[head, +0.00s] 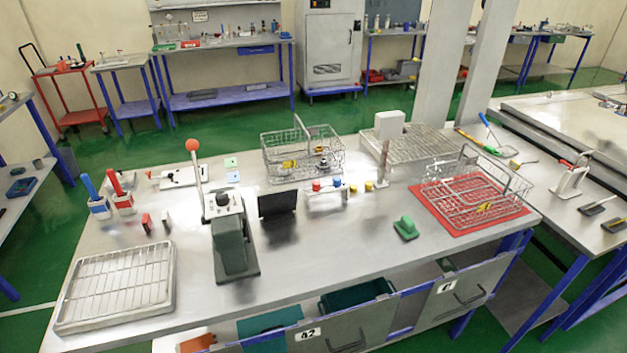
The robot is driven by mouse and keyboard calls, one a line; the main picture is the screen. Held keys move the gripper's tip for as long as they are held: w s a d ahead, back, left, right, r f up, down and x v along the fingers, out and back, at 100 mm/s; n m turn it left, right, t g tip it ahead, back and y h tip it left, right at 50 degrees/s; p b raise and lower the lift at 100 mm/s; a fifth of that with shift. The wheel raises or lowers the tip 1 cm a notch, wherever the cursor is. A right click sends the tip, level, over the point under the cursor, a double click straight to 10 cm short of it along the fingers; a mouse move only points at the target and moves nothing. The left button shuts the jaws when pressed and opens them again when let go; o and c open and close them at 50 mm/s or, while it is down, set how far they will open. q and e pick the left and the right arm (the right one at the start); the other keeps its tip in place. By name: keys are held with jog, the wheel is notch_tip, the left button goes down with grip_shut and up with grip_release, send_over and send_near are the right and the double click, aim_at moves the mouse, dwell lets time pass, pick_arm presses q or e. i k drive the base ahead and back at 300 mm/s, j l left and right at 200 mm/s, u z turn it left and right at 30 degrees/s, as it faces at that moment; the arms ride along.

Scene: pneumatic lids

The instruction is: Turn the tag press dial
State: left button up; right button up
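The tag press (235,248) stands on the steel workbench (330,265), left of its middle. It has a dark green-grey body on a dark base plate and an upright lever (198,178) with a red ball on top. The dial (224,201) looks like the pale round part with a small dark knob on top of the press. Its markings are too small to read. Neither of my grippers shows in the head view.
A wire rack tray (117,288) lies left of the press, and a dark upright panel (277,203) stands close to its right. Wire baskets (270,160) stand behind, and another basket is on a red mat (438,217). The bench front before the green block (405,228) is clear.

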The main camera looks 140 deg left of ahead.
aim_at(221, 198)
jog(key=z, duration=3.7)
